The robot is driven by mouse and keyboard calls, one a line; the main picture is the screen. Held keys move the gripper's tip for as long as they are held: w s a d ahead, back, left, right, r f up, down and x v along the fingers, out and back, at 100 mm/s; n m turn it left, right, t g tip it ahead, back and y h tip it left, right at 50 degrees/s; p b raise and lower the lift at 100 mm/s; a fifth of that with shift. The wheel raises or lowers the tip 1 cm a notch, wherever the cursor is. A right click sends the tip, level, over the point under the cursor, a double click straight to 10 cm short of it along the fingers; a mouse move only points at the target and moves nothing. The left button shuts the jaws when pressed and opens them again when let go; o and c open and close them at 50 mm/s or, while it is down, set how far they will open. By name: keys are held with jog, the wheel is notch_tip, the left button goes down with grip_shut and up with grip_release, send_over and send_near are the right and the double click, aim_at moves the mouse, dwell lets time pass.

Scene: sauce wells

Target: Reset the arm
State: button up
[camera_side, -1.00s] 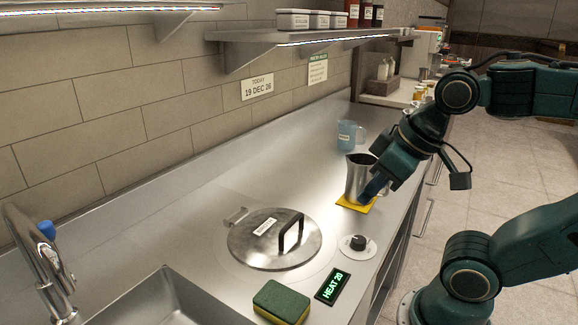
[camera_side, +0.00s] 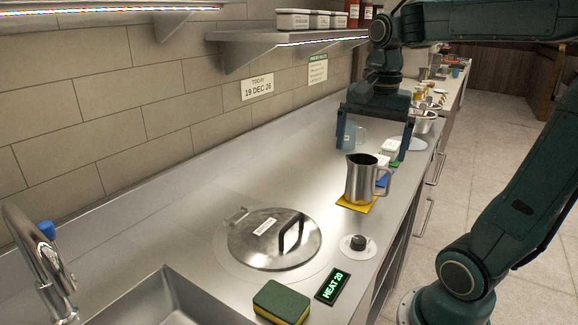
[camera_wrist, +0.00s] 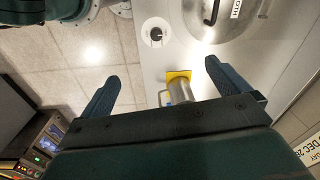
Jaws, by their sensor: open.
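My gripper (camera_side: 372,142) hangs above the counter, behind the steel pitcher in the side view, with its fingers pointing down. It is open and empty, its two fingers wide apart, as the wrist view (camera_wrist: 158,82) also shows. The steel pitcher (camera_side: 362,178) stands upright on a yellow mat (camera_side: 352,206). In the wrist view the pitcher (camera_wrist: 182,92) and the mat (camera_wrist: 172,76) lie beyond the fingers, with the gripper body hiding part of the near area.
A lidded round well (camera_side: 270,240) with a black handle lies nearer, beside a knob (camera_side: 358,243) and a HEAT 20 display (camera_side: 332,287). A green-yellow sponge (camera_side: 281,302) sits by the sink (camera_side: 165,300). A blue jug (camera_side: 349,134) stands partly behind my gripper. A shelf (camera_side: 300,40) overhangs the counter.

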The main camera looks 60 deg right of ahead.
jog(key=shift+w+d+r+m+g, duration=0.15)
jog(key=shift+d+m+g, duration=0.15)
jog(key=shift+d+m, duration=0.7)
jog(key=shift+a, duration=0.1)
notch_tip(320, 180, down, 10)
jog(key=shift+r, duration=0.1)
dwell(0.8)
notch_tip(320, 180, up, 10)
dwell(0.8)
jog(key=shift+a, duration=0.1)
